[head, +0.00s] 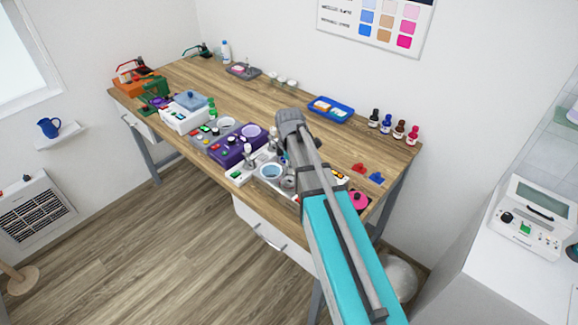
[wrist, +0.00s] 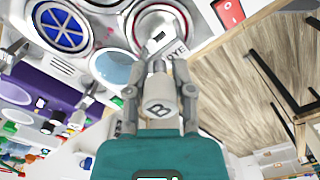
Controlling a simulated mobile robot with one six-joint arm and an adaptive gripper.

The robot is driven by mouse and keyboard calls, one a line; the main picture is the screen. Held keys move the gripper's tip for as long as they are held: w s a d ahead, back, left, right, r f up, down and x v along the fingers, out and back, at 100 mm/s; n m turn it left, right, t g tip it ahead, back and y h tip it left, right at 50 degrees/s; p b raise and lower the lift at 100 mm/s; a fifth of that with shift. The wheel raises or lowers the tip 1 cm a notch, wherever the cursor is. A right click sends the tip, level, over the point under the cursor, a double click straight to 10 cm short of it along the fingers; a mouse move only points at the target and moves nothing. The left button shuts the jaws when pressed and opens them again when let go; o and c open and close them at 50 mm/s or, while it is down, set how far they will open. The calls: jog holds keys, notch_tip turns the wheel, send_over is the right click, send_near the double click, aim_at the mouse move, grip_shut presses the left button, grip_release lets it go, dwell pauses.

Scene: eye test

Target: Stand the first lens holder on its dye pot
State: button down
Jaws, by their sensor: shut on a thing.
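My gripper (wrist: 159,92) is shut on a pale grey lens holder (wrist: 159,108) marked B, between its two fingers in the wrist view. The holder's narrow end reaches toward a round metal pot with a reddish ring (wrist: 174,13), beside a label reading DYE. In this view the end overlaps the near rim; I cannot tell whether they touch. A second, similar grey holder (wrist: 92,92) stands to the left. In the head view my arm hides most of the gripper and the pots near it; a pale blue round pot (head: 270,171) shows to its left.
A pot with a blue spoked disc (wrist: 62,27) and a pale blue dish (wrist: 108,70) lie close to the held holder. A purple device (head: 238,145) stands left on the wooden table (head: 225,88). A blue tray (head: 331,109) and several dark bottles (head: 386,123) stand behind my arm.

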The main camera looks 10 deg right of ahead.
jog(key=shift+f, duration=0.25)
dwell(0.3)
jog(key=shift+c, duration=2)
grip_release()
jog(key=o, duration=0.3)
jog(key=shift+r+p, duration=2.8)
jog(key=shift+r, duration=0.25)
